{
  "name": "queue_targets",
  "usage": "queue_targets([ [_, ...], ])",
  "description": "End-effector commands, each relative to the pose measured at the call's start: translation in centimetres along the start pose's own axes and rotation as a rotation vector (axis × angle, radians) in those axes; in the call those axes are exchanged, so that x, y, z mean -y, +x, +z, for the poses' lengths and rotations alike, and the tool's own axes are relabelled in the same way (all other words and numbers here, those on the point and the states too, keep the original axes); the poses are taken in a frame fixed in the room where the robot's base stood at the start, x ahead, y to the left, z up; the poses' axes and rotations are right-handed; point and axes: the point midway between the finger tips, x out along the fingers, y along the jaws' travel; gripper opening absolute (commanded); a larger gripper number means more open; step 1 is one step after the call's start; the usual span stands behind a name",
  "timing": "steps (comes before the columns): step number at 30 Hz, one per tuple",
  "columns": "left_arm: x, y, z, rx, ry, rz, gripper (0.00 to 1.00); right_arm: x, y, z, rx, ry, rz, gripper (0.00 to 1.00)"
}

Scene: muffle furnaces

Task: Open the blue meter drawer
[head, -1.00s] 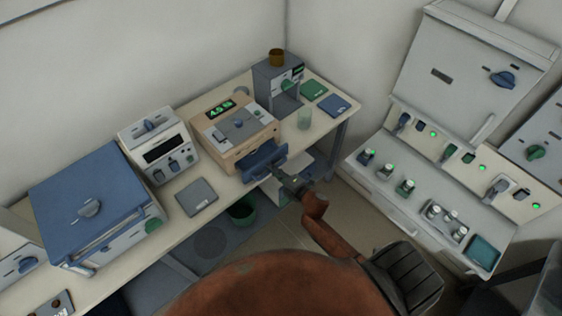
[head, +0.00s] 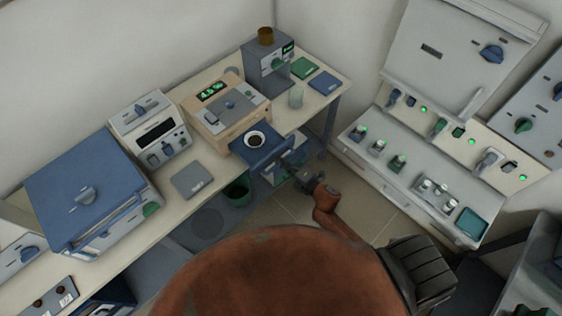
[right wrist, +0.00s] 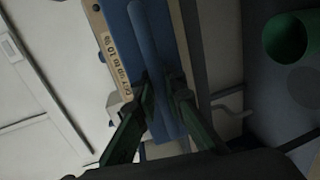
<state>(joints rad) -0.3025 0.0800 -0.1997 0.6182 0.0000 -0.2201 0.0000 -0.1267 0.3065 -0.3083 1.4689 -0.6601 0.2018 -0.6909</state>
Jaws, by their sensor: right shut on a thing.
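The beige meter (head: 213,107) with a green lit display stands on the bench. Its blue drawer (head: 262,152) is pulled out at the front, and a white dish with dark contents (head: 255,139) shows inside it. My right gripper (head: 293,163) is at the drawer's front. In the right wrist view, its fingers (right wrist: 163,100) are shut on the blue drawer handle (right wrist: 150,60). My left gripper is not in view.
A grey pad (head: 193,180) lies left of the drawer. A glass (head: 296,97) and a grey machine (head: 266,70) stand to the right. A green bin (head: 237,191) is below the bench edge.

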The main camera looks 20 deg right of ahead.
Motion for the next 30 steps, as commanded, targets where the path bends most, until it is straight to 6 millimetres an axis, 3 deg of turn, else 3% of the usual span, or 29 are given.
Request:
queue_targets([
  [4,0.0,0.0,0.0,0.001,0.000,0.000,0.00,0.0,0.0,0.0,0.001,0.000,0.000,0.18],
  [14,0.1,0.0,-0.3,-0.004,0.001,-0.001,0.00,0.1,-0.5,0.1,0.002,0.001,-0.001,0.18],
  [17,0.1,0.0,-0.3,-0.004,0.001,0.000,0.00,0.1,-1.6,0.1,0.002,0.000,-0.001,0.18],
  [30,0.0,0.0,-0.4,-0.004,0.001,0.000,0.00,0.1,-10.1,0.1,0.002,0.001,-0.002,0.18],
])
